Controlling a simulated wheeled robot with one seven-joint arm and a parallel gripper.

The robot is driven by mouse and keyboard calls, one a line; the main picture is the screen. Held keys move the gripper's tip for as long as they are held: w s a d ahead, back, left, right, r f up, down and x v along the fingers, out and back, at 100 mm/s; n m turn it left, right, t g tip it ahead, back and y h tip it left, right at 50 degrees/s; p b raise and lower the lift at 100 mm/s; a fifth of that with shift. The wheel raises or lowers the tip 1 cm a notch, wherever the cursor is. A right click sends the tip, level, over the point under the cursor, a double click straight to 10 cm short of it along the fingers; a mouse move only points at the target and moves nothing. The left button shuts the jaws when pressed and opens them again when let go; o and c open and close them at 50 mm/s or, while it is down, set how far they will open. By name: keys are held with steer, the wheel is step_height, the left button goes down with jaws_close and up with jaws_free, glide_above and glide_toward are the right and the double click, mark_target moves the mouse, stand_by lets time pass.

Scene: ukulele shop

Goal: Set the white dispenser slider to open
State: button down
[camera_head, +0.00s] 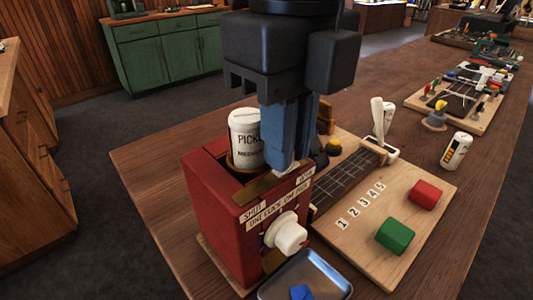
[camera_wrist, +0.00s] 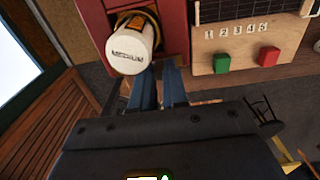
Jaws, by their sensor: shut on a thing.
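The red pick dispenser (camera_head: 215,205) stands on the wooden counter. A brass strip (camera_head: 252,190) runs along its top edge, with a SHUT label at the left and an OPEN label at the right. My gripper (camera_head: 283,166) points down at this strip, right of its middle and near the OPEN label. Its blue fingers are shut on the white slider (camera_head: 279,168), of which only a small pale part shows. In the wrist view my gripper (camera_wrist: 168,68) reaches the dispenser (camera_wrist: 176,22), but the slider is hidden there. A white knob (camera_head: 287,236) is on the dispenser's front.
A white MEDIUM picks canister (camera_head: 246,135) stands in the dispenser's top, close left of my fingers. A metal tray (camera_head: 325,277) lies in front. To the right is a board (camera_head: 370,240) with a fretboard and red (camera_head: 425,194) and green (camera_head: 395,235) blocks.

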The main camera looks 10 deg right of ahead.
steer(key=shift+w+d, duration=0.1)
steer(key=shift+d, duration=0.05)
steer(key=c, duration=1.1)
jaws_free()
steer(key=shift+c, duration=0.2)
steer(key=shift+r, duration=0.15)
step_height(320, 180, up, 8)
steer(key=shift+f+b, duration=0.2)
steer(key=shift+b, duration=0.1)
